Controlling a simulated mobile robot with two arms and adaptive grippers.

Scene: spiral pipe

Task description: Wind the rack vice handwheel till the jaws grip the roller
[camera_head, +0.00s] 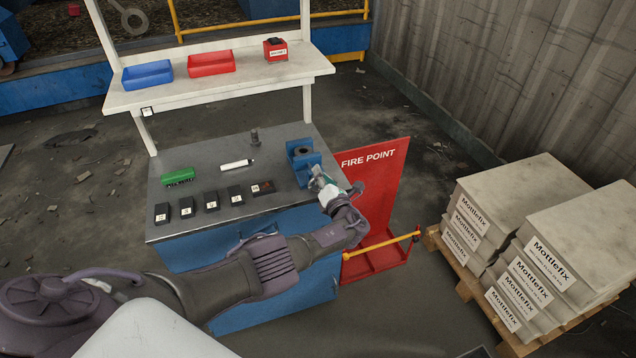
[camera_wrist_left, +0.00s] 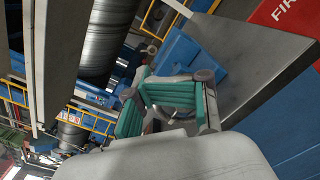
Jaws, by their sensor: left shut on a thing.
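The blue rack vice (camera_head: 303,163) stands at the right end of the grey workbench (camera_head: 215,160). A dark round piece, which looks like the roller (camera_head: 300,151), shows at its top; I cannot tell whether the jaws touch it. My left gripper (camera_head: 322,182) is at the vice's near side, shut on what looks like the handwheel. The wheel is mostly hidden by the fingers. In the left wrist view the green-padded fingers (camera_wrist_left: 172,108) close around a small grey part, with the blue vice body (camera_wrist_left: 190,58) just behind. My right gripper is out of view.
Several black blocks (camera_head: 211,201), a green box (camera_head: 178,175) and a white cylinder (camera_head: 237,165) lie on the bench. A shelf (camera_head: 220,84) with bins spans above it. A red fire point stand (camera_head: 376,180) and pallet stacks (camera_head: 520,230) are to the right.

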